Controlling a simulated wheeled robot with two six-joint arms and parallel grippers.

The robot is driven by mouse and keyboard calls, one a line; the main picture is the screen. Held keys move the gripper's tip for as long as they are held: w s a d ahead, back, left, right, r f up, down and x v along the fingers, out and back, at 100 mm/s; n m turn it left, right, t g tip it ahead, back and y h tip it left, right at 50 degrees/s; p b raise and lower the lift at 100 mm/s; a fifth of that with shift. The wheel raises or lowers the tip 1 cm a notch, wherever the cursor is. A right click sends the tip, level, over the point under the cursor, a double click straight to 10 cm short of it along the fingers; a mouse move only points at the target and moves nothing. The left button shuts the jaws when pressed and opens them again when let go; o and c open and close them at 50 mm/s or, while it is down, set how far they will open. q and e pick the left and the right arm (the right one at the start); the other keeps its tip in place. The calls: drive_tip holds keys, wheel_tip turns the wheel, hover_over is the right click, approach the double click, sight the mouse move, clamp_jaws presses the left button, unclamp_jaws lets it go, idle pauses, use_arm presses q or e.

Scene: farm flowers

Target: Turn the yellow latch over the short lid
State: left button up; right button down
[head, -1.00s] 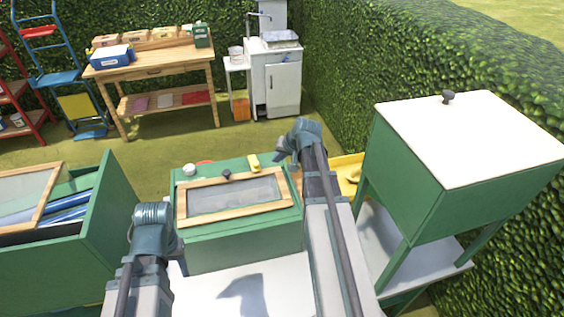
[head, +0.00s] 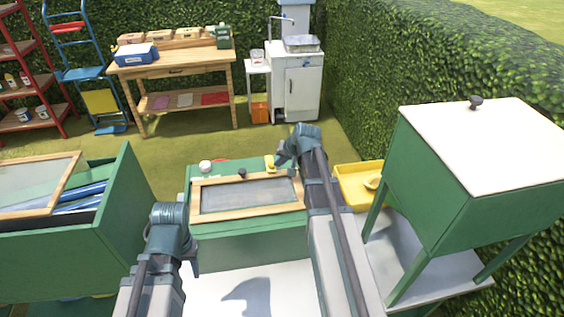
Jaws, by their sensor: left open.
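The short lid (head: 212,214) is a wooden frame around a grey mesh panel, lying on top of the green box (head: 250,246) in the middle of the head view. A dark knob (head: 242,174) is at its far edge. The small yellow latch (head: 270,163) sits on the box top just behind the lid's far right part. My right gripper (head: 284,160) is close to the right of the latch; its fingers are too small and hidden to read, and contact cannot be told. My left gripper (head: 191,258) is open, low in front of the box's left side, mostly hidden by its wrist.
A white round object (head: 205,166) sits on the box's far left corner. A yellow tray (head: 358,184) lies right of my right arm. A green cabinet (head: 440,190) stands at the right, and another green box (head: 125,210) at the left.

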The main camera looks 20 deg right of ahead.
drive_tip(key=shift+a, duration=0.5)
drive_tip(key=shift+w+d, duration=0.15)
drive_tip(key=shift+d, duration=0.1)
